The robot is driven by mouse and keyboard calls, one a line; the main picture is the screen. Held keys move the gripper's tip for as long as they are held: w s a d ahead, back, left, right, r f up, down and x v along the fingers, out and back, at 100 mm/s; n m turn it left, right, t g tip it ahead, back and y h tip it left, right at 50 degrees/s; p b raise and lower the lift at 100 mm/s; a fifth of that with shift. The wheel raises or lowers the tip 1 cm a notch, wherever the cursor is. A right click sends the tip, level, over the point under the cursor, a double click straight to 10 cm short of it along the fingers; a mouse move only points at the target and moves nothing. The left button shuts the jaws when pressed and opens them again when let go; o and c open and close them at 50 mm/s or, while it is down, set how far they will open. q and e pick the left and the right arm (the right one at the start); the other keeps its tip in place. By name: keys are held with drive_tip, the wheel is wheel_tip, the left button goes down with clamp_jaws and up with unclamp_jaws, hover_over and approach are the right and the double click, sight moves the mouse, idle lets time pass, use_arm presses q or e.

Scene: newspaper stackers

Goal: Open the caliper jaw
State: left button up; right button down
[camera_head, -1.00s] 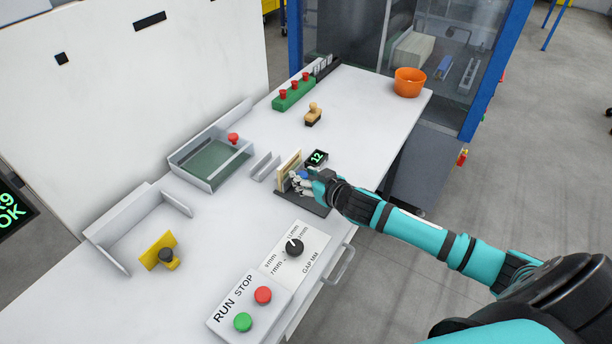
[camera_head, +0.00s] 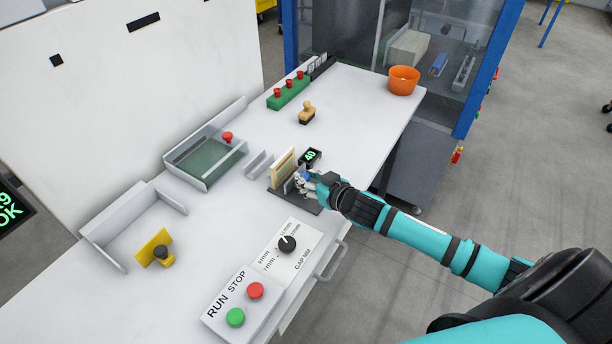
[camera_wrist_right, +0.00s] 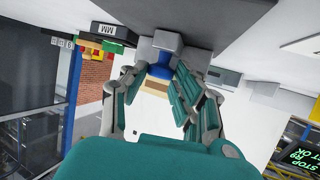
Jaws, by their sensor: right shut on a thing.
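The caliper is a dark base plate (camera_head: 296,202) at the table's front edge, with an upright beige piece (camera_head: 283,170) at its left side. Its small black display (camera_head: 310,157) reads 40. My right gripper (camera_head: 305,184) is at the sliding jaw, to the right of the beige piece. In the right wrist view its fingers (camera_wrist_right: 160,85) are closed around the blue grip (camera_wrist_right: 161,69) below a grey block (camera_wrist_right: 167,42). The fingers partly hide the jaw in the head view. My left gripper is not in view.
A RUN/STOP box (camera_head: 240,302) and a gap dial panel (camera_head: 290,252) stand at the front. A clear-walled tray (camera_head: 205,160), wooden stamp (camera_head: 306,113), green button box (camera_head: 288,92) and orange bowl (camera_head: 403,81) lie further back. The table between stamp and bowl is clear.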

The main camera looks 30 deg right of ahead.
drive_tip(key=c, duration=1.1)
unclamp_jaws()
drive_tip(key=shift+s, duration=0.1)
drive_tip(key=shift+o, duration=0.2)
drive_tip(key=shift+d, duration=0.2)
drive_tip(key=shift+s+r, duration=0.1)
drive_tip(key=shift+s, duration=0.45)
drive_tip(key=v, duration=1.1)
